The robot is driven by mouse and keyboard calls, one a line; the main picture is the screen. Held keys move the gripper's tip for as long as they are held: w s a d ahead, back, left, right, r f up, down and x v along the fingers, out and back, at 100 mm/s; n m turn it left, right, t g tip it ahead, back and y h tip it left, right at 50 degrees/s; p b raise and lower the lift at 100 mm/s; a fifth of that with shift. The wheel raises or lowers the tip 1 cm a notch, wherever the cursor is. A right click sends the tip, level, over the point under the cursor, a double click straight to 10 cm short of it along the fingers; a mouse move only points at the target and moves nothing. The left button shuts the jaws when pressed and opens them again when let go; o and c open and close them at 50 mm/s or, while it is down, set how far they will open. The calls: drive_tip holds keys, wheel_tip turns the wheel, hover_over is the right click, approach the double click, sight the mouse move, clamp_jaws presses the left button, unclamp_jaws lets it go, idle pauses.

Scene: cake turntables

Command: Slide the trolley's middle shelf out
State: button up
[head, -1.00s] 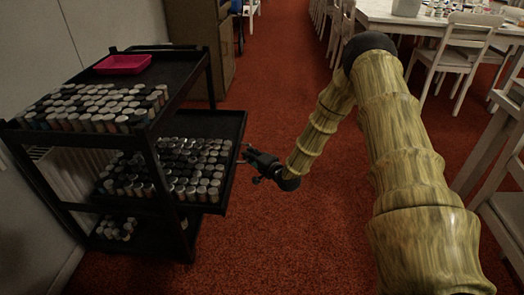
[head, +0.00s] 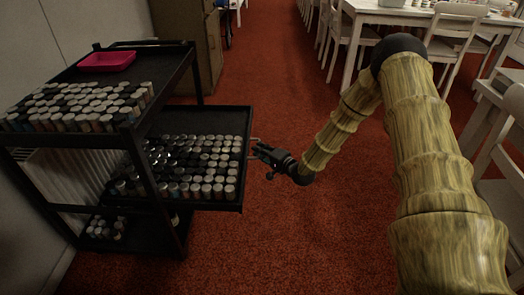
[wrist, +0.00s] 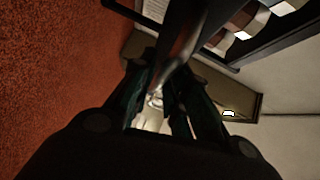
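The black trolley (head: 160,172) stands at the left. Its middle shelf (head: 195,118), full of pale-capped jars, sticks out to the right, well past the trolley's posts. A thin metal handle (head: 254,140) is on the shelf's right edge. My gripper (head: 259,150) is at this handle, with its fingers around it. In the wrist view, the handle (wrist: 186,38) shows as a blurred curved bar running between the dark fingers of my gripper (wrist: 165,85), which look closed on it. The exact contact is partly hidden.
The trolley's top shelf holds more jars and a pink tray (head: 107,62); the bottom shelf has a few jars. A brown cabinet (head: 190,50) stands behind. White chairs (head: 447,45) and a table (head: 400,16) are at the right. Red carpet (head: 270,90) is clear between.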

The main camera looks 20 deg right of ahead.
drive_tip(key=shift+o, duration=0.8)
drive_tip(key=shift+d, duration=0.1)
drive_tip(key=v, duration=1.2)
drive_tip(key=shift+f, duration=0.1)
